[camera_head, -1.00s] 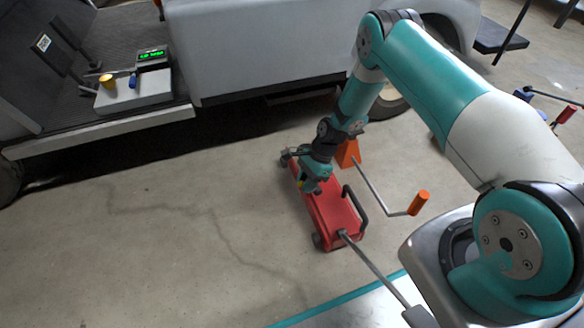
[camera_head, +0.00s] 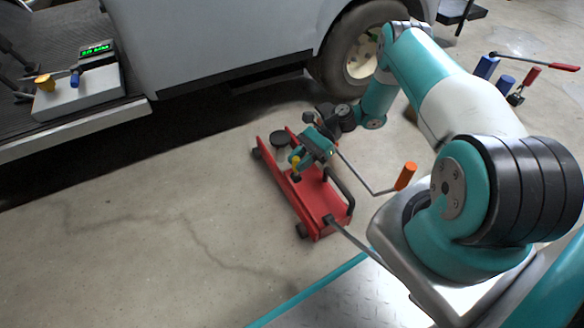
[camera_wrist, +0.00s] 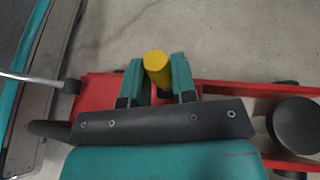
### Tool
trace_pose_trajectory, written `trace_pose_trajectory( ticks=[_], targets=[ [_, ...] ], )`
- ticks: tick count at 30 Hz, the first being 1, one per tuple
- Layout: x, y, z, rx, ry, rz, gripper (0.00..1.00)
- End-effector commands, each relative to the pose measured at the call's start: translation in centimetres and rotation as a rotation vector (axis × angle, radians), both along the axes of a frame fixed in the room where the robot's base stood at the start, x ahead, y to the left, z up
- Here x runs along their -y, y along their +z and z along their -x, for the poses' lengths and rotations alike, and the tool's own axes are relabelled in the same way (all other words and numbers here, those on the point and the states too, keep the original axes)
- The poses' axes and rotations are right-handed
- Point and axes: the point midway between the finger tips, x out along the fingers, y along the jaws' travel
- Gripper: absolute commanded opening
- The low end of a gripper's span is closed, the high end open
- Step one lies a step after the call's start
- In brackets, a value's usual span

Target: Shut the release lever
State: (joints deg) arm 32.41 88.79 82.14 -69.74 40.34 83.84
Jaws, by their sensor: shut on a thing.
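The release lever shows as a yellow-tipped handle (camera_head: 295,161) on the red floor jack (camera_head: 316,205). In the wrist view, its yellow end (camera_wrist: 158,64) stands between the two teal fingers of my gripper (camera_wrist: 158,82), and the fingers close on it from both sides. The lever's lower part is hidden by the fingers and the gripper body. In the head view, my gripper (camera_head: 296,166) reaches sideways over the middle of the jack. The jack's red body also shows in the wrist view (camera_wrist: 98,92).
The jack's round black saddle (camera_head: 281,139) is beside my gripper. A crank with an orange handle (camera_head: 405,176) and the jack's black grab bar (camera_head: 345,190) are to the right. The vehicle (camera_head: 220,40) stands behind. Floor left of the jack is clear.

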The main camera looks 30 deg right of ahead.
Motion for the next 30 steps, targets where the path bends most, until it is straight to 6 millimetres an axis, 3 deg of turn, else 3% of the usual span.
trace_pose_trajectory(
  ticks=[17,18,20,30],
  targets=[
    [0.8,-0.3,0.5,-0.006,-0.012,-0.033,0.0],
    [0.8,-0.3,0.5,-0.006,-0.012,-0.033,0.34],
    [0.8,-0.2,0.5,-0.006,-0.012,-0.033,0.48],
    [1.3,0.0,0.3,0.0,-0.015,-0.031,0.51]
  ],
)
